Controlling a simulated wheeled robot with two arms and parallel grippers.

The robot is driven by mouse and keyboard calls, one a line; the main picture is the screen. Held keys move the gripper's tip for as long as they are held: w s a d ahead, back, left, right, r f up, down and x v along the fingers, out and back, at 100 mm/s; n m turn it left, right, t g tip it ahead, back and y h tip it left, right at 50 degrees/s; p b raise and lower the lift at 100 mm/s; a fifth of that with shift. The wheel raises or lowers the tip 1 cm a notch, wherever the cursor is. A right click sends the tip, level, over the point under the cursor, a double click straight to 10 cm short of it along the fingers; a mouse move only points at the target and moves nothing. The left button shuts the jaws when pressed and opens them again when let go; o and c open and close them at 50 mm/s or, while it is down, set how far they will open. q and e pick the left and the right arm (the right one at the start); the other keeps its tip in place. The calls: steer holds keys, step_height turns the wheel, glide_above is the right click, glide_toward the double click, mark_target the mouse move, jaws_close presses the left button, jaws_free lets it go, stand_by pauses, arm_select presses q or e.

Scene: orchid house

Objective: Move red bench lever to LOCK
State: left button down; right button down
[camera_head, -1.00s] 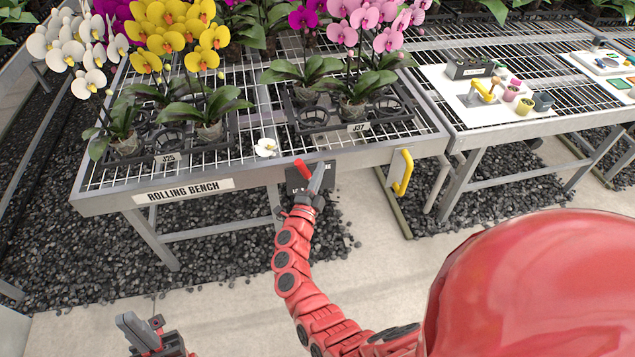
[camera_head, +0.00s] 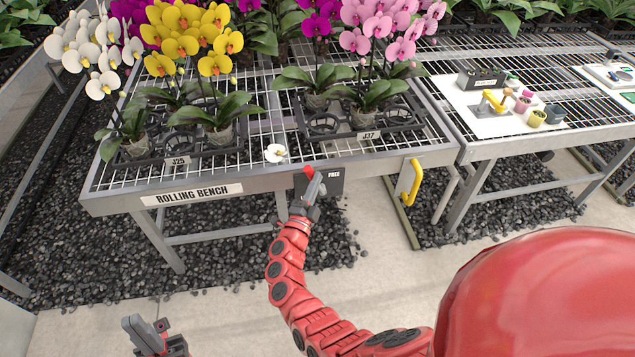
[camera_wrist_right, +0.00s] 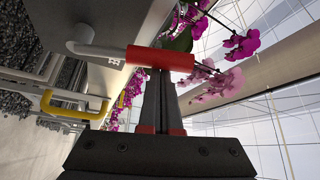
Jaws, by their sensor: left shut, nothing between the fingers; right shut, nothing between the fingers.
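The red grip of the bench lever (camera_head: 308,171) shows at the front rail, partly hidden behind my right gripper (camera_head: 317,181). In the right wrist view the red grip (camera_wrist_right: 160,60) lies crosswise on a grey rod that runs left to its pivot. The right fingers (camera_wrist_right: 160,105) are shut and empty, with their tips at the grip; I cannot tell whether they touch it. The dark lever plate (camera_head: 334,183) reads FREE at upper right; its lower part is covered by my gripper. My left gripper (camera_head: 140,328) is shut and empty at the lower left, away from the bench.
The rolling bench (camera_head: 120,201) carries trays of potted orchids. A fallen white flower (camera_head: 275,153) lies near its front edge. A yellow handle (camera_head: 416,183) stands right of the lever plate. A second bench (camera_head: 500,142) with small pots is further right.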

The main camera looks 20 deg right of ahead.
steer(key=shift+w+a+f+n+t+b, duration=0.1)
steer(key=shift+a+f+n+t+b, duration=0.1)
steer(key=shift+a+n+t+b, duration=0.25)
steer(key=a+f+n+t+y+b, duration=0.3)
steer(key=f+n+t+y+b, duration=0.1)
steer(key=n, duration=0.6)
steer(key=w+a+f+n+t+y+b, duration=0.1)
steer(key=a+f+n+t+y+b, duration=0.2)
steer(key=n, duration=0.7)
steer(key=shift+w+f+t+y+b, duration=0.25)
steer(key=shift+f+t+y+b, duration=0.5)
steer(key=shift+y+b, duration=0.35)
